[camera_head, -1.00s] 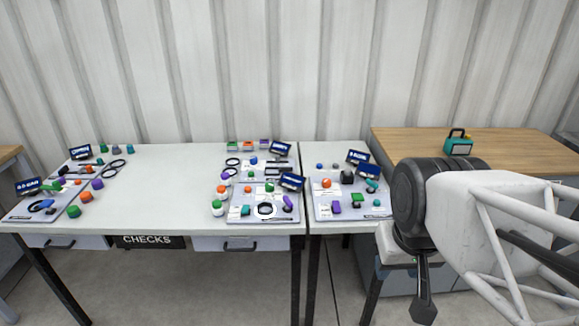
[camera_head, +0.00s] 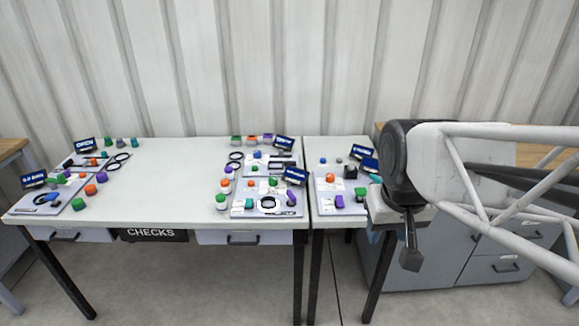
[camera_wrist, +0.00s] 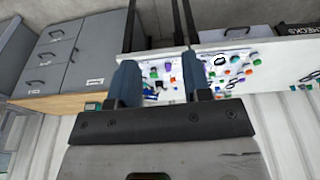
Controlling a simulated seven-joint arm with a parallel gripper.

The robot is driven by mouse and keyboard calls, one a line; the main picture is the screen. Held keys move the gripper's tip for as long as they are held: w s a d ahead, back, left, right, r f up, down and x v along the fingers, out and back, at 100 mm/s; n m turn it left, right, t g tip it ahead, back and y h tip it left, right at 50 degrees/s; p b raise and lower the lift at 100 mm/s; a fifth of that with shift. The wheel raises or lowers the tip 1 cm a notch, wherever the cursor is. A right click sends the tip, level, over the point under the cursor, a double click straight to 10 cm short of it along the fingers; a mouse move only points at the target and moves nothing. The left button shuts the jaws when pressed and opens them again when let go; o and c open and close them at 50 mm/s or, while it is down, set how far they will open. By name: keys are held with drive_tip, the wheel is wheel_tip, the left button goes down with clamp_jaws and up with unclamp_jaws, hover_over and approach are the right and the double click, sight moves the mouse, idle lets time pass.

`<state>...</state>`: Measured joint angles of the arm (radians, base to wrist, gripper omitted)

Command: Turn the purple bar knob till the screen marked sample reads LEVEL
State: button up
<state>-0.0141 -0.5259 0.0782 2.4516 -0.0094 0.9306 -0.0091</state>
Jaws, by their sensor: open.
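Small panels with knobs and tilted blue screens stand on the white tables. A purple bar-shaped knob (camera_head: 291,199) sits on the front middle panel (camera_head: 241,213), below a blue screen (camera_head: 296,175). Another purple piece (camera_head: 340,201) is on the right panel (camera_head: 353,211). I cannot read which screen is marked sample, nor its reading. My gripper (camera_head: 410,258) hangs in front of the right table, apart from all the panels. In the wrist view my gripper (camera_wrist: 162,82) is open with its two fingers apart and nothing held; the panels show small beyond them.
A left panel (camera_head: 45,209) and a back left panel (camera_head: 70,163) carry more knobs. The white table (camera_head: 160,185) has clear room in its middle. Grey drawers (camera_head: 440,270) stand at the right, beneath my arm. A CHECKS sign (camera_head: 152,235) hangs on the table front.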

drive_tip(key=w+a+n, duration=0.1)
drive_tip(key=w+a, duration=0.1)
drive_tip(key=w, duration=1.1)
drive_tip(key=n+g, duration=0.2)
drive_tip(key=n, duration=0.1)
hover_over(291, 194)
drive_tip(key=f, duration=1.9)
drive_tip(key=shift+s+d+f, duration=0.3)
drive_tip(key=shift+f, duration=0.1)
drive_tip(key=shift+w+a+f, duration=0.25)
drive_tip(key=shift+w+f, duration=0.15)
drive_tip(key=shift+f, duration=0.1)
drive_tip(key=shift+f, duration=0.15)
drive_tip(key=shift+f, duration=3.75)
